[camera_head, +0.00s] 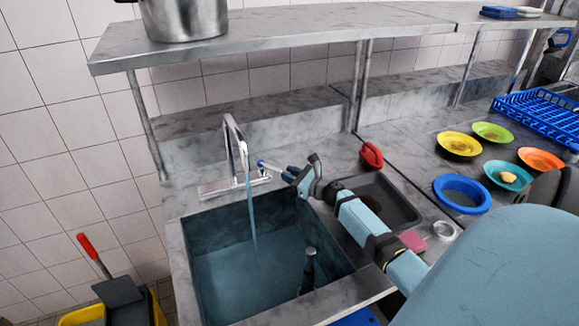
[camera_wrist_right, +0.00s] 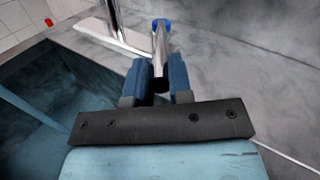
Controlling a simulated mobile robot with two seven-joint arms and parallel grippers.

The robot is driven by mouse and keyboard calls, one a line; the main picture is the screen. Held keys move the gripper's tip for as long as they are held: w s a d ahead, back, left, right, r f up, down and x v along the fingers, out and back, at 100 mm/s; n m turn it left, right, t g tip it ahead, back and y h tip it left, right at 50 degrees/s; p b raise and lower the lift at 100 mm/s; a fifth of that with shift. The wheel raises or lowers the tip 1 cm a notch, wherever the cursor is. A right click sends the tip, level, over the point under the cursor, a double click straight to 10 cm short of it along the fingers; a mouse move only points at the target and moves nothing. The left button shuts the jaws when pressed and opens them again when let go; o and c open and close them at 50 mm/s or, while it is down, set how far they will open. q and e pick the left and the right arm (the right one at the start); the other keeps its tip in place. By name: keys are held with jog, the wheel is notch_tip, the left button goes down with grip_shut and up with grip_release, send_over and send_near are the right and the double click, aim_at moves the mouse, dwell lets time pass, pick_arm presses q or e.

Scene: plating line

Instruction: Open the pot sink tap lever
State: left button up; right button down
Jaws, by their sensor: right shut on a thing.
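The chrome tap (camera_head: 233,140) stands at the back edge of the pot sink (camera_head: 205,225), and a stream of water falls from its spout into the sink. The tap lever (camera_head: 266,165) is a short metal bar with a blue tip, at the right of the tap base. My right gripper (camera_head: 287,171) reaches it from the right. In the right wrist view, its blue fingers (camera_wrist_right: 161,78) are shut on the lever (camera_wrist_right: 160,48), one on each side, with the blue tip beyond them. My left gripper is not in view.
A dark upright piece (camera_head: 308,270) stands in the water-filled sink. A grey tray (camera_head: 400,207), a red item (camera_head: 371,155), coloured plates (camera_head: 459,144) and a blue rack (camera_head: 545,115) are to the right. A shelf (camera_head: 270,35) with a pot (camera_head: 185,18) hangs above.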

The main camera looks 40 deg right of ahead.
jog(key=c, duration=1)
grip_release()
jog(key=shift+c, duration=0.2)
jog(key=shift+s, duration=0.1)
jog(key=shift+s+f, duration=0.1)
jog(key=shift+s, duration=0.25)
jog(key=s+d+b, duration=0.1)
jog(key=s, duration=0.5)
jog(key=shift+s, duration=0.3)
jog(key=shift+d, duration=0.15)
